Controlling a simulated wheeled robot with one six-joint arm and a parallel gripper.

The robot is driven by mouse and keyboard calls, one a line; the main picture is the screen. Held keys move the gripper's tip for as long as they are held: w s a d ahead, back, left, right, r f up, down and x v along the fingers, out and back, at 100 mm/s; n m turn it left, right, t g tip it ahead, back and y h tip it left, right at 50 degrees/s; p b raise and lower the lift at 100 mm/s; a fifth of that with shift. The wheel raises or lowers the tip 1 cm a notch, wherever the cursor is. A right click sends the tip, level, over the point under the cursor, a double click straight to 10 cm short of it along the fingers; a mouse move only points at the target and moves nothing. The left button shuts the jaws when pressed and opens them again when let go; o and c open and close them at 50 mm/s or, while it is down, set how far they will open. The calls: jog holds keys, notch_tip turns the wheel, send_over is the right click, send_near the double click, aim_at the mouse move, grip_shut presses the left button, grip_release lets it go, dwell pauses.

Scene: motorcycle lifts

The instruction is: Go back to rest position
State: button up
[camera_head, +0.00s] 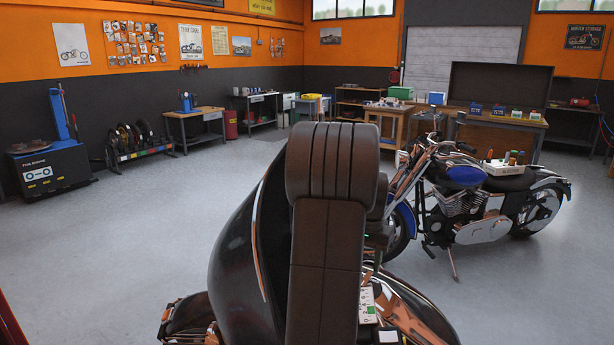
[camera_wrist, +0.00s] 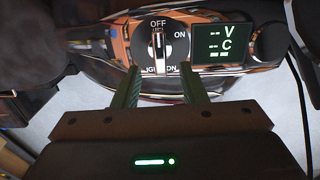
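In the wrist view my gripper (camera_wrist: 160,80) is open, its two dark ridged fingers apart with nothing held between them. Just beyond the fingertips is a round ignition switch (camera_wrist: 156,44) with a light upright handle. The handle lines up with the OFF label above it; ON is at its right and an IGNITION label is partly hidden below. I cannot tell whether the fingertips touch the panel. A small display (camera_wrist: 219,42) beside the switch reads dashes with V and C.
Workbenches (camera_head: 195,125) and a tyre machine (camera_head: 50,165) line the back and left. The grey floor (camera_head: 120,230) at left is clear.

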notch_tip(320, 180, down, 6)
jog(key=shift+w+d+r, duration=0.1)
jog(key=shift+r, duration=0.15)
jog(key=shift+r, duration=0.1)
notch_tip(320, 180, up, 14)
notch_tip(320, 180, down, 14)
jog(key=shift+m, duration=0.3)
jog(key=m, duration=0.8)
jog(key=shift+b, duration=0.3)
dwell(0.6)
